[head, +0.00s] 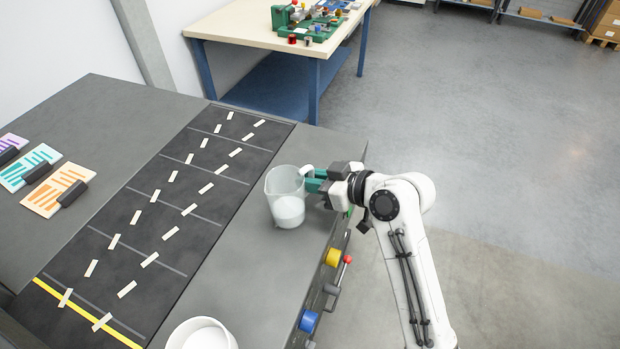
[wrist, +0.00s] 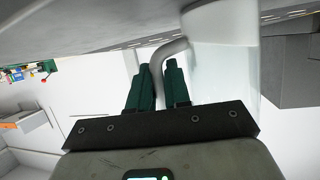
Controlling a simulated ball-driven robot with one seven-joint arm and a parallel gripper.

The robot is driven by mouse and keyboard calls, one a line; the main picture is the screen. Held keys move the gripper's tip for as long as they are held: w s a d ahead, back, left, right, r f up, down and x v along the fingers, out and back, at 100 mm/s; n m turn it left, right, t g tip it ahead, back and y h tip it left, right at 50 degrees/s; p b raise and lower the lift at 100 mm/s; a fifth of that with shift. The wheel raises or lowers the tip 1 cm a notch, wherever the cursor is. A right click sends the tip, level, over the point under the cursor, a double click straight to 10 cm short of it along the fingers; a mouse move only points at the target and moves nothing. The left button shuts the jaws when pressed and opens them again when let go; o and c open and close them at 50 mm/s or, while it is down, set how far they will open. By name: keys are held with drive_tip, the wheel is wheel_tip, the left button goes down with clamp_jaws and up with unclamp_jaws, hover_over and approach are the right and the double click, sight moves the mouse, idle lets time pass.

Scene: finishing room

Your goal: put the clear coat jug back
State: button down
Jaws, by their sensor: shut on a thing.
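The clear coat jug (head: 284,188) is a translucent jug with white liquid in its lower part. It is upright at the right side of the grey bench, near the edge; I cannot tell whether its base touches the top. My gripper (head: 312,180) is at its right side, shut on the jug's handle. In the wrist view the green fingers of my gripper (wrist: 157,88) are on either side of the pale curved handle, and the jug (wrist: 222,60) shows to their right. The fingertips are partly hidden in the head view.
A white tub (head: 202,335) stands at the near edge of the view. A dark belt (head: 150,225) with several pale strips runs left of the jug. Colour-striped cards (head: 60,188) lie further left. Knobs (head: 333,257) and a lever line the bench's front. A wooden-topped table (head: 250,28) stands behind.

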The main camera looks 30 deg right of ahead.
drive_tip(key=c, duration=1.1)
unclamp_jaws()
drive_tip(key=shift+r, duration=0.15)
drive_tip(key=b+v, duration=0.2)
drive_tip(key=v, duration=1)
drive_tip(key=s+a+f+m+g+h, duration=0.1)
drive_tip(key=s+a+f+m+g, duration=0.2)
drive_tip(key=f, duration=0.4)
drive_tip(key=s+a+f+g+h, duration=0.1)
drive_tip(key=s+f+g, duration=0.2)
drive_tip(key=s+f, duration=0.35)
drive_tip(key=s+f+g+h, duration=0.1)
drive_tip(key=s+f, duration=0.2)
drive_tip(key=s+d+f+m+g+h, duration=0.1)
drive_tip(key=s+f+g, duration=0.1)
drive_tip(key=s, duration=0.2)
drive_tip(key=s+f+m+g+h, duration=0.1)
drive_tip(key=s+f+g+h, duration=0.1)
drive_tip(key=s+f, duration=0.1)
drive_tip(key=shift+s+d+f, duration=0.35)
drive_tip(key=shift+s, duration=0.1)
